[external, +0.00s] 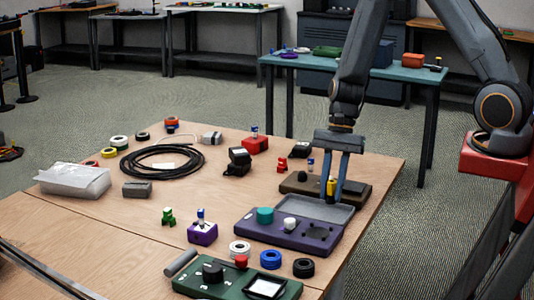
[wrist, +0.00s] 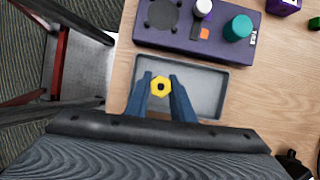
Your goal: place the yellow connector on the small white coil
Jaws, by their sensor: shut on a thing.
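The yellow connector (external: 331,187) is upright between the fingers of my gripper (external: 333,196). In the wrist view the connector (wrist: 162,99) shows from above as a yellow hexagon with a dark centre, and the two blue fingers (wrist: 161,84) are shut on it. Connector and fingers appear over the shallow grey tray (wrist: 205,110); I cannot tell how high above it. The small white coil (external: 239,248) is a white ring lying on the wooden table, left of and nearer than my gripper. It does not show in the wrist view.
A purple device (external: 262,232) with teal and white knobs lies between my gripper and the white coil. A blue coil (external: 270,260) and a black coil (external: 303,268) lie right of it. A green device (external: 225,287) is in front. A brown box (external: 350,193) is behind the tray.

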